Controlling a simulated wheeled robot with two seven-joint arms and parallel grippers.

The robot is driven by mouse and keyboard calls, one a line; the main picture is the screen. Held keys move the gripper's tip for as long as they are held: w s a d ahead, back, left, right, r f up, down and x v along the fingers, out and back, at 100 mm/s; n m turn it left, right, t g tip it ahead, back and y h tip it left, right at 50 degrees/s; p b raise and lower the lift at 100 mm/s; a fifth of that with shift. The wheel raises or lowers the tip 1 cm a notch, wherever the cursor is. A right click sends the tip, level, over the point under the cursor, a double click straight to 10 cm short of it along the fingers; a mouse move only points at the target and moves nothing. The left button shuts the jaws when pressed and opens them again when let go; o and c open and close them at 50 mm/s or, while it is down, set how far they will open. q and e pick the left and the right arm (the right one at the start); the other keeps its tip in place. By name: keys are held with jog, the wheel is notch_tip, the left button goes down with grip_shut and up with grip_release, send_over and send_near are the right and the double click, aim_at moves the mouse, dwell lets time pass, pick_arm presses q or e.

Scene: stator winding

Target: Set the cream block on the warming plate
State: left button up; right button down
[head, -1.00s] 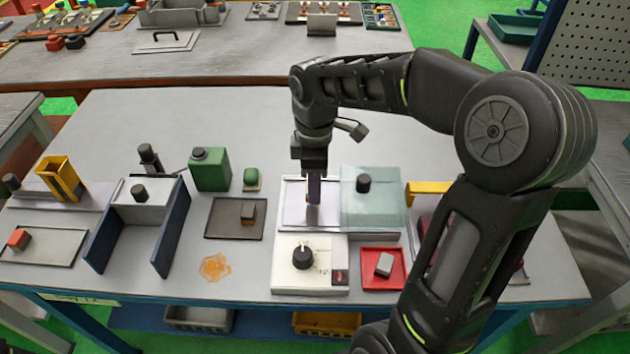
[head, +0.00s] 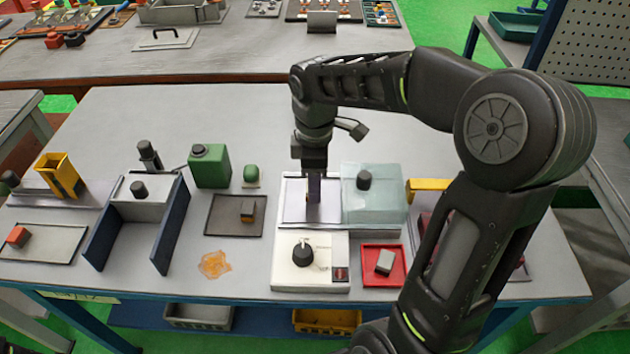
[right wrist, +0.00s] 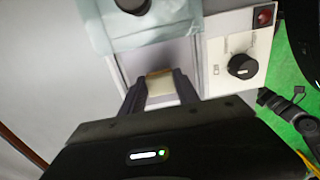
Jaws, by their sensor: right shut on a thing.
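The warming plate is a white unit with a dial, and its flat grey plate (head: 296,205) lies behind the dial box. My right gripper (head: 314,192) points straight down over this plate. In the right wrist view, its two fingers (right wrist: 160,86) are shut on the cream block (right wrist: 161,84), one on each side. The block's lower end is at or just above the plate; I cannot tell whether it touches. In the head view the fingers mostly hide the block. My left gripper is not in view.
A clear cover with a black knob (head: 364,180) stands right beside the gripper. The dial box (head: 285,270) is in front. A red tray (head: 369,284) holds a pale block. A dark mat (head: 222,222) with a small block lies to the left, beside an orange spill (head: 214,264).

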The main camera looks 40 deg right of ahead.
jog(key=shift+f+b, duration=0.35)
jog(key=shift+f, duration=0.45)
dwell(0.9)
dwell(0.4)
jog(key=c, duration=0.8)
grip_release()
jog(key=shift+o, duration=0.5)
jog(key=shift+o, duration=0.6)
